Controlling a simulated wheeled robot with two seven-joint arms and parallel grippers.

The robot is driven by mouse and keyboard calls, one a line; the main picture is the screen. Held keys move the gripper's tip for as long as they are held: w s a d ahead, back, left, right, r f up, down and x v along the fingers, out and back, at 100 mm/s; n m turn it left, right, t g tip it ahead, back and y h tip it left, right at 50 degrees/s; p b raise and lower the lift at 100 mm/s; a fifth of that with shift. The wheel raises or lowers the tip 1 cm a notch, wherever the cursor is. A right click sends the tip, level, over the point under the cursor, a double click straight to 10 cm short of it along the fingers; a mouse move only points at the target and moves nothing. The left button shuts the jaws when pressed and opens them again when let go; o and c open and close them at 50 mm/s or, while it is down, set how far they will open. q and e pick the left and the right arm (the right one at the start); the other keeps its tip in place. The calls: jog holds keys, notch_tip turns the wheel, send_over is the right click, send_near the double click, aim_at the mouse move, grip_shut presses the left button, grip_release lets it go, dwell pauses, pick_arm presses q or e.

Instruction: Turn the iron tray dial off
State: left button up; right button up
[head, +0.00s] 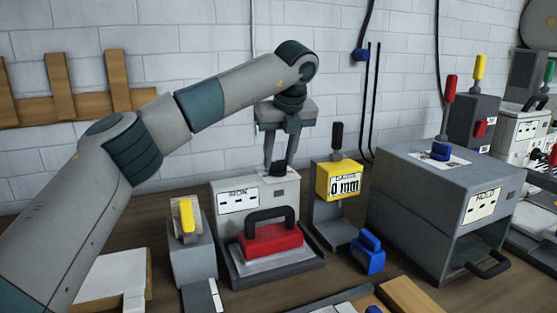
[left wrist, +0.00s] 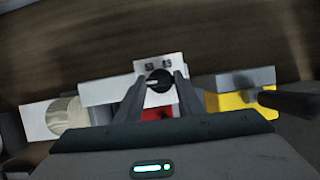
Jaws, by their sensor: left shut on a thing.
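The iron station is a light grey box (head: 240,215) labelled IRON, with a red iron (head: 270,240) with a black handle resting on the grey tray (head: 262,264) in front. A black dial (head: 278,168) sits on top of the box; in the left wrist view the dial (left wrist: 159,80) is round with a pale mark pointing left. My left gripper (head: 279,167) reaches down from above, its fingers shut on the dial. In the left wrist view my left gripper's fingertips (left wrist: 159,86) lie on both sides of the dial. My right gripper is not in view.
A yellow display unit (head: 338,182) stands right of the iron box, with a blue object (head: 369,252) before it. A grey block with a yellow lever (head: 186,215) stands close on the left.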

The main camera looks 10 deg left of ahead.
pick_arm(q)
jog(key=shift+n, duration=0.3)
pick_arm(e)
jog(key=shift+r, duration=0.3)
pick_arm(q)
jog(key=o, duration=1.1)
jog(key=shift+c, duration=0.2)
jog(key=shift+r, duration=0.15)
jog(key=v, duration=1.7)
jog(key=shift+w+d, duration=0.15)
jog(key=shift+w, duration=0.05)
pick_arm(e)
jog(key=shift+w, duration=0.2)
pick_arm(q)
jog(key=shift+r, duration=0.1)
